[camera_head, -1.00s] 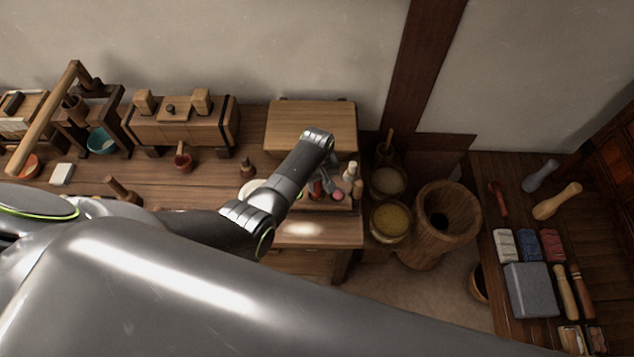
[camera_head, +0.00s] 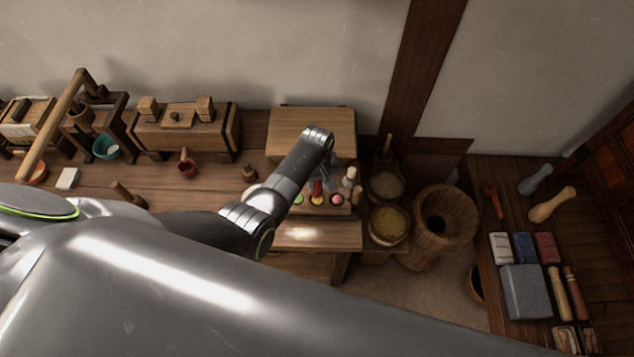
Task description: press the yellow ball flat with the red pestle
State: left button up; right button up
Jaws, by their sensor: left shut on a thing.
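The yellow ball (camera_head: 317,200) sits on a small board at the front of the middle table, between a green ball (camera_head: 298,199) and a pink ball (camera_head: 337,199). My left gripper (camera_head: 324,183) reaches down over the board and is shut on the red pestle (camera_head: 316,187). The pestle is just above or on the yellow ball; I cannot tell whether they touch. My own forearm hides part of the board's left side. My right gripper does not show.
Pale peg-shaped pieces (camera_head: 350,179) stand right of the gripper. A wooden box (camera_head: 311,131) is behind. Two grain bowls (camera_head: 388,222) and a large wooden mortar (camera_head: 441,226) stand to the right. A side table (camera_head: 517,180) holds blocks and tools.

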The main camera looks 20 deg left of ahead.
pick_arm(q)
jog(key=shift+r, duration=1.7)
